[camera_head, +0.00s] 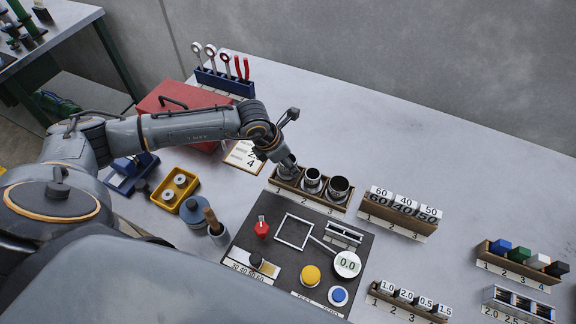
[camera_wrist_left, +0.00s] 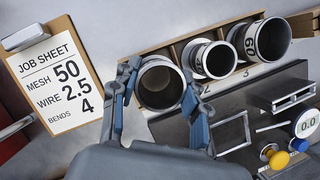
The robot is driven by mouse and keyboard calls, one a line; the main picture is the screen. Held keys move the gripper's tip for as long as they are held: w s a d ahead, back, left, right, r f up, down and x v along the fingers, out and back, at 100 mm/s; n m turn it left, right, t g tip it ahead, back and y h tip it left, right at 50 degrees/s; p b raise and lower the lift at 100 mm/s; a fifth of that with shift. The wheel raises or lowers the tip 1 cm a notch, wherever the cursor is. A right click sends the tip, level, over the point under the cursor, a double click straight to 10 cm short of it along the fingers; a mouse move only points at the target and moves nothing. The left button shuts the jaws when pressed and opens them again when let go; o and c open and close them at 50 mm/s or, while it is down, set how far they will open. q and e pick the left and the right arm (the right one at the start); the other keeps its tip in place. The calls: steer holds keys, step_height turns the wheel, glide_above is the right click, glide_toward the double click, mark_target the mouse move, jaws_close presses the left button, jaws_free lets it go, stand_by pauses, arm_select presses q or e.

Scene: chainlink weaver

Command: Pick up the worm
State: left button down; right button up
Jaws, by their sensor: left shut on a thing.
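Several tube-shaped metal worms stand in a wooden rack (camera_head: 283,188) marked 1, 2, 3. The worm at slot 1 (camera_wrist_left: 161,84) is at the left end, between the fingers of my left gripper (camera_wrist_left: 159,88). My left gripper (camera_head: 287,160) is shut on this worm, which is partly hidden by the gripper in the head view. The middle worm (camera_head: 312,181) and the right worm (camera_head: 338,189) stand free beside it. The right worm (camera_wrist_left: 270,40) shows a 60 label in the left wrist view. My right gripper is not in view.
A job sheet (camera_wrist_left: 57,82) reads mesh 50, wire 2.5, bends 4. In front of the rack is a dark machine panel (camera_head: 282,272) with a red knob and yellow and blue buttons. A red toolbox (camera_head: 178,102) stands behind my left arm. The table's back right is clear.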

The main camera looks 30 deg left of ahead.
arm_select(q)
steer(key=s+a+r+b, duration=0.2)
steer(key=s+r+b, duration=0.4)
steer(key=s+r, duration=0.5)
steer(key=shift+s, duration=1.45)
steer(key=shift+w, duration=0.1)
